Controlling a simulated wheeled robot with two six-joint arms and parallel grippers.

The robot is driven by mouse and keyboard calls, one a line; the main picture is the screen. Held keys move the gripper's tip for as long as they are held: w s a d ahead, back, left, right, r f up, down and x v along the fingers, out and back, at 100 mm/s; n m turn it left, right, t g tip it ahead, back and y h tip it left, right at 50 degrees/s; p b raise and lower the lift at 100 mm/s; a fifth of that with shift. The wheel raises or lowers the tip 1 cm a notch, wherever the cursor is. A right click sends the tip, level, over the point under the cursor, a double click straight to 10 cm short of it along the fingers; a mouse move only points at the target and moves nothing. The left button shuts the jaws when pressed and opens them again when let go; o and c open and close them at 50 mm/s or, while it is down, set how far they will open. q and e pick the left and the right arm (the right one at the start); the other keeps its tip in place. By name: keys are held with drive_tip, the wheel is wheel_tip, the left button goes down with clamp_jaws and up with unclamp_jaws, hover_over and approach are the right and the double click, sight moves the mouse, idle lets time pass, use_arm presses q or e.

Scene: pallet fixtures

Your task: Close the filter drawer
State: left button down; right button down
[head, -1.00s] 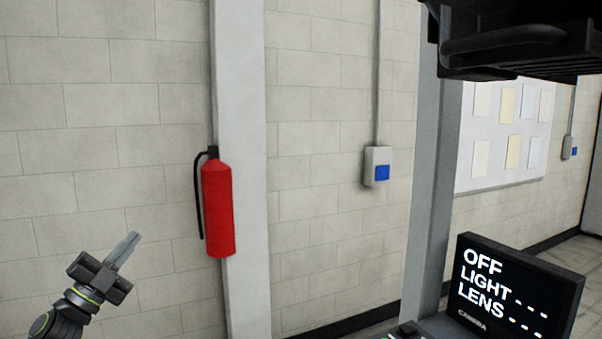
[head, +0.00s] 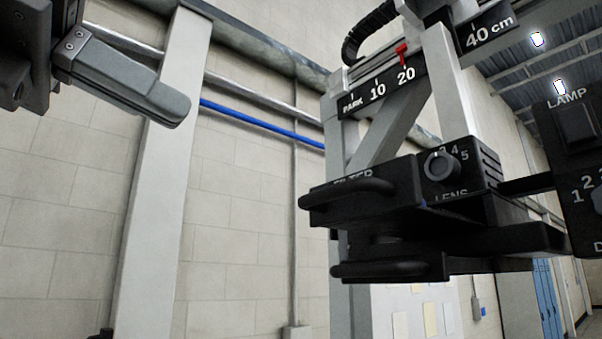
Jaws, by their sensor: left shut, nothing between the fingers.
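The filter drawer (head: 408,184) is a black box front with a partly hidden FILTER label and a dark bar handle. It shows right of the middle, beside the LENS dial housing (head: 475,165), and its front appears to jut out to the left of it. How far out the drawer stands is hard to tell. My left gripper (head: 185,108) is large and close at the upper left, its grey fingers together and empty. It is apart from the drawer, with a gap of wall between them in the picture. My right gripper is not in view.
A second black bar handle (head: 395,269) sits below the drawer. Above is a white frame with a centimetre scale (head: 384,90) and a red pointer (head: 402,53) near 20. A LAMP box (head: 575,125) is at the right edge. A pale column (head: 165,190) stands behind my gripper.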

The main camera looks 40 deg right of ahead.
use_arm(q)
drive_tip(key=d, duration=0.1)
drive_tip(key=p, duration=0.7)
approach(324, 191)
drive_tip(key=x, duration=0.7)
drive_tip(key=shift+b, duration=0.3)
drive_tip(key=shift+a, duration=0.1)
